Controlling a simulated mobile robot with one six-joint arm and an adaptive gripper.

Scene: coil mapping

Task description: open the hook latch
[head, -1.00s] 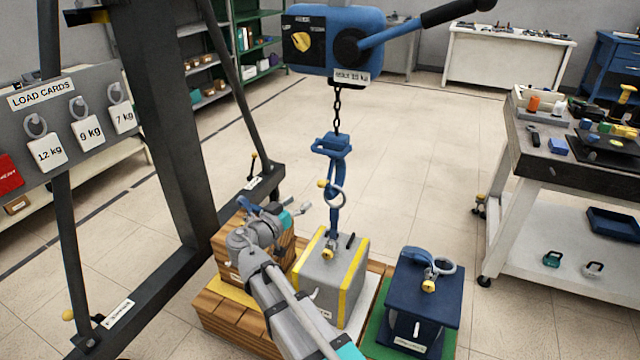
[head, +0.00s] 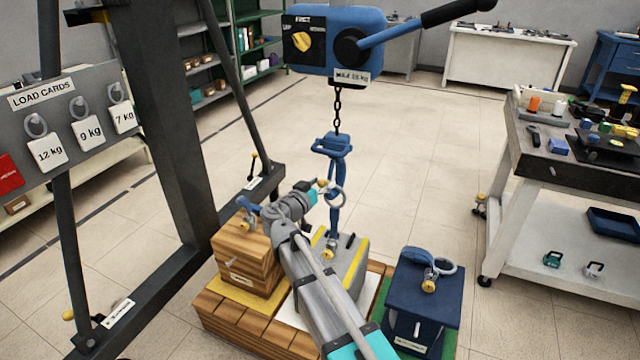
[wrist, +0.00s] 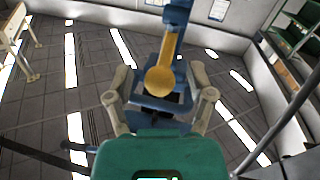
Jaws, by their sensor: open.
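The blue hook (head: 333,147) hangs on a chain below the hoist. Its latch shows a yellow round knob (head: 322,184) on the left side, and a grey ring (head: 338,197) is at the same height. In the wrist view the yellow knob (wrist: 161,80) is large and central, in front of the blue hook body (wrist: 177,18). My gripper (head: 317,189) is just left of the hook at knob height. Its two fingers (wrist: 160,92) are spread to either side of the knob, with gaps showing; it holds nothing. Contact at the knob cannot be told.
The blue hoist (head: 335,40) is above. Below stand a grey block with yellow edges (head: 352,262), partly behind my arm, a wooden crate (head: 240,262) to the left and a dark blue box (head: 420,300) to the right. A black frame post (head: 165,120) stands left.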

